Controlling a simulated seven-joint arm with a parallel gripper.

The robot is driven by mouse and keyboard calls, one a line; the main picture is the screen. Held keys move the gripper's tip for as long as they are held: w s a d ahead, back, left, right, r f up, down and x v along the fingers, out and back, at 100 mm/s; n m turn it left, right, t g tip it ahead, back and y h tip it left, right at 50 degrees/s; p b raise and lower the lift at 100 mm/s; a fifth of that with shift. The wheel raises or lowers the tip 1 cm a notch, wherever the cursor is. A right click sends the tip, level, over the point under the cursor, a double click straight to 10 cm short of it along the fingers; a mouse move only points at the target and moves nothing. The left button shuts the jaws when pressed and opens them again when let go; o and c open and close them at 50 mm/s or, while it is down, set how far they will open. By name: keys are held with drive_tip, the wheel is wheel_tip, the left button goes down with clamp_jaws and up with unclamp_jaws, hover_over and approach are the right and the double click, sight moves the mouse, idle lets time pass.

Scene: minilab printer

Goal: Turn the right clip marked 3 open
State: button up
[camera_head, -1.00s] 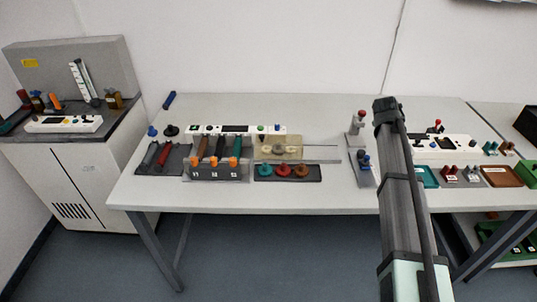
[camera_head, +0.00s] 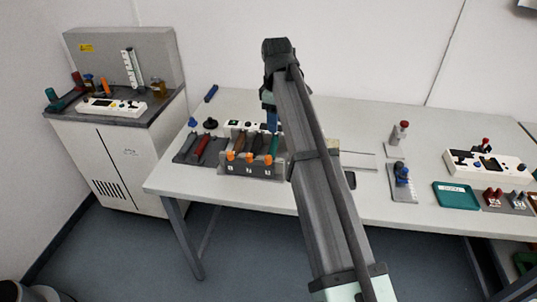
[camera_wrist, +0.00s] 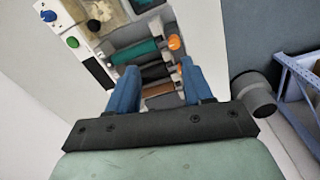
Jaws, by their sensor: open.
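The right clip marked 3 (camera_head: 268,160) is a small orange knob on the front of a grey rack (camera_head: 240,169). It stands upright in front of the teal cartridge (camera_head: 275,146). In the wrist view the clip (camera_wrist: 174,42) shows beyond the fingertips, beside the end of the teal cartridge (camera_wrist: 134,52). Two more orange clips stand to its left in the head view, the middle one (camera_head: 249,158) and the left one (camera_head: 230,157). My gripper (camera_head: 271,122) is open and empty, above the rack. Its blue fingers (camera_wrist: 160,68) straddle the view of the dark and brown cartridges without touching a clip.
A white control panel (camera_head: 240,125) lies behind the rack. A dark holder with a red cartridge (camera_head: 200,149) stands to its left. My arm hides the table right of the rack. A blue-topped fixture (camera_head: 402,178) stands farther right.

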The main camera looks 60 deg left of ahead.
sight(268, 157)
drive_tip(key=shift+n, duration=0.3)
drive_tip(key=f, duration=0.4)
drive_tip(key=s+f, duration=0.1)
drive_tip(key=f, duration=0.3)
drive_tip(key=s+f, duration=0.1)
drive_tip(key=f, duration=0.4)
drive_tip(key=shift+s+a, duration=0.2)
drive_tip(key=shift+s, duration=0.05)
clamp_jaws()
